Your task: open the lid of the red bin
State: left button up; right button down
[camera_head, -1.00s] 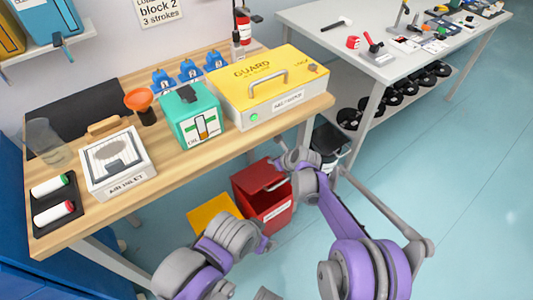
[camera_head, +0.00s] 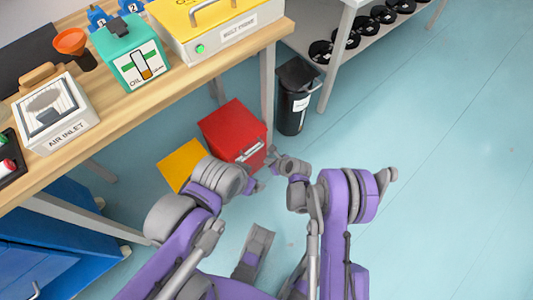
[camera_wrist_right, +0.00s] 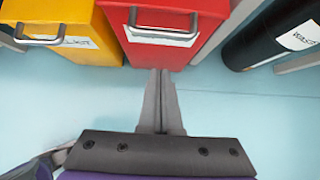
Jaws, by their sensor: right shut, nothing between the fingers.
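The red bin (camera_head: 232,122) stands on the floor by the workbench, and its lid looks shut. A metal handle (camera_head: 250,151) and a white label are on its front, and both also show in the right wrist view, where the red bin (camera_wrist_right: 183,52) is at top centre. My right gripper (camera_head: 271,153) is close to the handle side of the bin. In the wrist view my right gripper (camera_wrist_right: 159,73) has its fingers together and empty, pointing at the bin below the handle. My left gripper (camera_head: 256,186) is lower left of it, small and partly hidden by its own arm.
A yellow bin (camera_head: 180,163) stands left of the red one, and a black bin (camera_head: 294,98) stands to the right. The workbench (camera_head: 125,115) is above and left, with a leg near the bins. The floor to the right is clear.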

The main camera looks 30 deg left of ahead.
jog(key=s+d+f+b+x, duration=0.1)
jog(key=b+x, duration=0.1)
jog(key=x, duration=0.9)
jog(key=shift+w+a+r, duration=0.1)
jog(key=shift+a+r, duration=0.05)
jog(key=shift+r, duration=0.65)
jog(key=shift+w+a+r, duration=0.1)
jog(key=shift+a+r, duration=0.05)
jog(key=shift+r, duration=0.65)
jog(key=shift+w+a+r, duration=0.1)
jog(key=shift+a+r, duration=0.1)
jog(key=shift+r, duration=0.6)
jog(key=shift+r, duration=0.1)
